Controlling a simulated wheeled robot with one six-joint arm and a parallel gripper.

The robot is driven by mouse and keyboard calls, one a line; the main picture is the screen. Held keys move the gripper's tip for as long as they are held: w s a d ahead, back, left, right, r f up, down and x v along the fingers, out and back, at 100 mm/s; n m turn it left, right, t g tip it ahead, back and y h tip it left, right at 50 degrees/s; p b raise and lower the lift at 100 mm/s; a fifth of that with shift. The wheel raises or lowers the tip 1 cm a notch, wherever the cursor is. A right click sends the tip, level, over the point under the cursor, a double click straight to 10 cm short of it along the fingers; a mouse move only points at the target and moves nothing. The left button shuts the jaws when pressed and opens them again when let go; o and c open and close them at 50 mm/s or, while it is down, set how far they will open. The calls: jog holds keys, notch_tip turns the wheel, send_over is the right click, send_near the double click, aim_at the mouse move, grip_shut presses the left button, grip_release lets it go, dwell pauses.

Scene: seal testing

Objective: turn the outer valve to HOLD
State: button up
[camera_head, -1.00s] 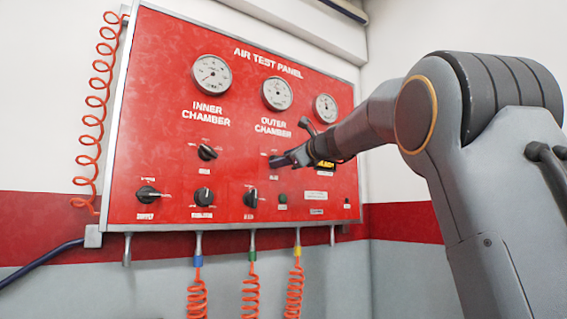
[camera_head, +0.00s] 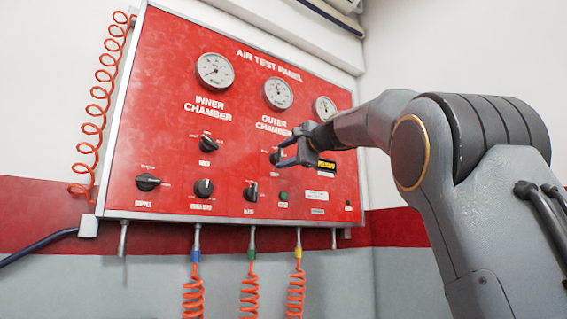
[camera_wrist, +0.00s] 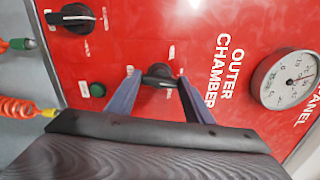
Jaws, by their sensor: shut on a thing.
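The outer valve is a black knob (camera_wrist: 160,75) on the red panel below the OUTER CHAMBER lettering. My gripper (camera_wrist: 159,79) has one finger on each side of this knob and is shut on it. In the head view my gripper (camera_head: 282,154) reaches the panel from the right and partly covers the outer valve (camera_head: 275,157). The small position labels around the knob are too blurred to read, so I cannot tell its setting.
The inner chamber knob (camera_head: 208,143) is left of my gripper. A supply knob (camera_head: 148,182), two more black knobs (camera_head: 203,187) (camera_head: 251,191) and a green button (camera_head: 283,197) sit lower. Gauges (camera_head: 278,93) are above. Coiled orange hoses (camera_head: 250,292) hang below.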

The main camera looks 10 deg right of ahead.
jog(key=shift+f+n+b, duration=0.1)
jog(key=shift+n+b, duration=0.25)
jog(key=shift+n, duration=0.25)
jog(key=o, duration=1)
jog(key=shift+o, duration=0.2)
jog(key=b+v, duration=0.3)
jog(key=v, duration=0.4)
jog(key=shift+s+d, duration=0.15)
jog(key=shift+s, duration=0.2)
